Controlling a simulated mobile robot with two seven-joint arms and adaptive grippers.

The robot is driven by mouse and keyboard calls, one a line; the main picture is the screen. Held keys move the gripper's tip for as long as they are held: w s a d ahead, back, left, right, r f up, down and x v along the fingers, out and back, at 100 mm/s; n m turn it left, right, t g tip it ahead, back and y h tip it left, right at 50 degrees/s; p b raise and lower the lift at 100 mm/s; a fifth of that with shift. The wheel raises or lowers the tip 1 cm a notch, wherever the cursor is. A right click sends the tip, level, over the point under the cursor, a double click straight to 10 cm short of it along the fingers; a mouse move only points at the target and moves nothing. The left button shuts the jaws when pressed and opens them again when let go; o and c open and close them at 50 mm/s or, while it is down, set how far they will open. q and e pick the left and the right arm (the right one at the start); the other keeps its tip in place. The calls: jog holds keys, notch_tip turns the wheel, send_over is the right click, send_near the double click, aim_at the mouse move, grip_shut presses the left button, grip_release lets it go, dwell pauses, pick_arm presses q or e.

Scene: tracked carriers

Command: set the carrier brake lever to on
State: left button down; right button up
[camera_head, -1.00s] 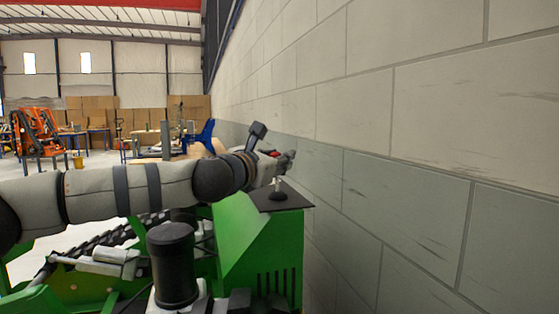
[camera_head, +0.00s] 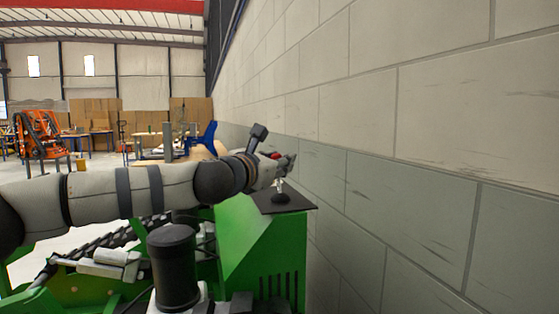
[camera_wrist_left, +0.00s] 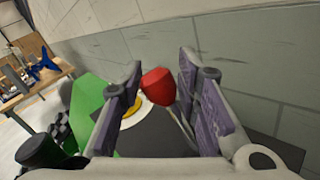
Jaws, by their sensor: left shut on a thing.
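The brake lever has a red knob (camera_wrist_left: 158,86) on a thin metal shaft. Its dark round foot (camera_head: 281,198) sits on a black plate (camera_head: 263,203) on top of the green carrier (camera_head: 262,245). My left gripper (camera_head: 287,166) is at the top of the lever, close to the wall. The fingers hide part of the lever in the head view. My right gripper is not in view.
A block wall (camera_head: 420,180) runs close along the right side of the carrier.

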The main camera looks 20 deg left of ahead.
pick_arm(q)
jog(key=shift+w+a+f, duration=0.1)
jog(key=shift+a+f, duration=0.3)
jog(key=shift+a, duration=0.1)
jog(key=c, duration=1.5)
grip_release()
jog(key=shift+o, duration=0.5)
jog(key=shift+a, duration=0.15)
jog(key=shift+d+r, duration=0.25)
jog(key=shift+d, duration=0.05)
jog(key=shift+s, duration=0.35)
jog(key=s, duration=0.3)
jog(key=s+a, duration=0.1)
jog(key=s, duration=0.7)
jog(key=shift+s+a, duration=0.2)
jog(key=shift+a, duration=0.2)
jog(key=shift+f, duration=0.15)
